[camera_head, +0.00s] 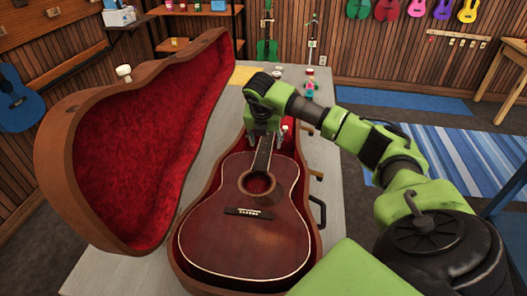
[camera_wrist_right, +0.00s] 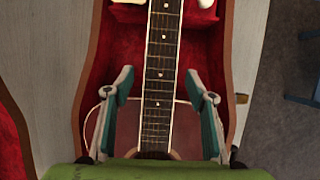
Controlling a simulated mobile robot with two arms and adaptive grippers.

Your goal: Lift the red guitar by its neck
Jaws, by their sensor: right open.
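The red guitar (camera_head: 240,232) lies face up in an open brown case (camera_head: 190,284) lined with red plush. Its neck points away from me toward the far end of the case. My right gripper (camera_head: 264,128) is over the neck, and my wrist hides the upper neck and headstock in the head view. In the right wrist view the neck (camera_wrist_right: 161,85) runs between the two spread fingers of the right gripper (camera_wrist_right: 160,112). There is a gap on each side, and neither finger visibly touches the neck. My left gripper is not in view.
The case lid (camera_head: 135,150) stands open on the left. The case lies on a grey table (camera_head: 120,272) with a small figure (camera_head: 309,84) near its far end. Ukuleles hang on the back wall, and a blue one (camera_head: 18,98) hangs at left.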

